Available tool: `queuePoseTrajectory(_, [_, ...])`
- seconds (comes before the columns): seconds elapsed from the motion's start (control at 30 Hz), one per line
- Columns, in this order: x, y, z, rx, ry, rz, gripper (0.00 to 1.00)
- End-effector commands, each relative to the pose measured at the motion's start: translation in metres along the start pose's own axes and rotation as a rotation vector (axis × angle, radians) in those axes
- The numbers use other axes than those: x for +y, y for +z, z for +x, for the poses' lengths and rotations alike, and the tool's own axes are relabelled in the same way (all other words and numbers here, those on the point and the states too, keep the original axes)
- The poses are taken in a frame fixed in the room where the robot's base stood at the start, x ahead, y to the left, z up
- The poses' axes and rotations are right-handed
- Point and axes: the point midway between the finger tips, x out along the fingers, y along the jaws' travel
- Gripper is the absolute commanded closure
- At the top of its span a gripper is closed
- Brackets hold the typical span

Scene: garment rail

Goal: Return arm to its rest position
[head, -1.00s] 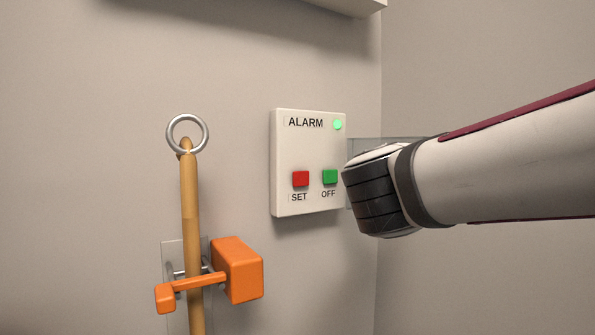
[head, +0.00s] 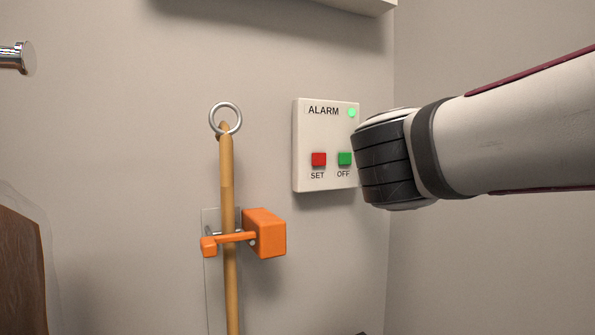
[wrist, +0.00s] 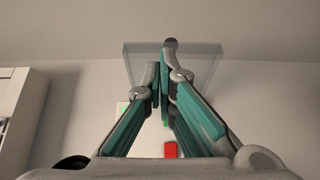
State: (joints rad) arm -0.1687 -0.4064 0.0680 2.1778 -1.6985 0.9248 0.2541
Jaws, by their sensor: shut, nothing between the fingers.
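My arm (head: 520,130) reaches in from the right in the head view, with its dark banded wrist joint just right of the alarm panel (head: 325,180). My gripper is hidden behind that joint there. In the wrist view my gripper (wrist: 164,62) shows its teal and grey fingers close together at the tips, shut and empty. The panel is white, with a red SET button (head: 318,159), a green OFF button (head: 345,158) and a lit green lamp (head: 352,113). The red button also shows in the wrist view (wrist: 171,150), seen between the finger linkages.
A wooden pole with a metal ring (head: 225,118) stands in an orange clamp (head: 264,233) left of the panel. A metal peg (head: 17,58) sticks out at upper left, above a brown item (head: 20,270) at the left edge. A clear plate (wrist: 205,62) lies beyond my fingertips.

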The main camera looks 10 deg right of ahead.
Motion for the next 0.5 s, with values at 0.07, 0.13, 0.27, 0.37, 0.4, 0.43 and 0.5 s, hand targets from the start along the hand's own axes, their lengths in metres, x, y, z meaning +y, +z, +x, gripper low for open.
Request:
queuePoseTrajectory(0.07, [-0.001,0.000,0.000,-0.001,-0.002,0.001,1.00])
queuePoseTrajectory(0.13, [-0.004,0.005,-0.001,-0.010,-0.019,0.011,1.00])
queuePoseTrajectory(0.27, [-0.028,0.028,-0.008,-0.060,-0.119,0.071,1.00])
queuePoseTrajectory(0.37, [-0.062,0.055,-0.021,-0.122,-0.257,0.154,1.00])
queuePoseTrajectory(0.4, [-0.077,0.066,-0.029,-0.149,-0.318,0.194,1.00])
queuePoseTrajectory(0.43, [-0.089,0.073,-0.035,-0.170,-0.365,0.223,1.00])
queuePoseTrajectory(0.5, [-0.116,0.087,-0.053,-0.213,-0.475,0.296,1.00])
